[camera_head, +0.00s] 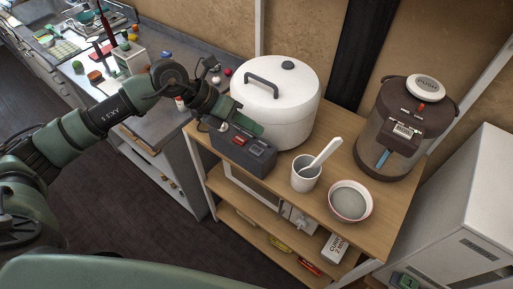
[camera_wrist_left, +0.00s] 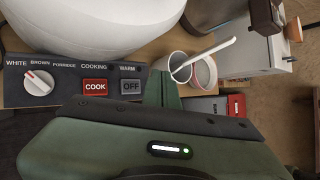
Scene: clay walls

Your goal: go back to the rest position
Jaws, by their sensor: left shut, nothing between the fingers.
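My left gripper (camera_head: 256,128) is shut and empty, just above the dark control panel (camera_head: 262,155) of a white rice cooker (camera_head: 290,118). Its green fingers (camera_wrist_left: 163,90) show in the left wrist view, to the right of the panel. There the panel carries a white dial (camera_wrist_left: 38,84), a red COOK button (camera_wrist_left: 95,86) and a grey OFF button (camera_wrist_left: 131,87). The fingers look apart from both buttons; the exact gap to the panel is unclear. My right gripper is not in view.
A white cup (camera_head: 306,173) with a spatula and a bowl (camera_head: 350,202) stand right of the panel on the wooden shelf unit (camera_head: 400,207). A brown dispenser (camera_head: 402,130) stands behind them. A cluttered grey counter (camera_head: 160,125) is at left. Dark floor (camera_head: 120,215) lies open in front.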

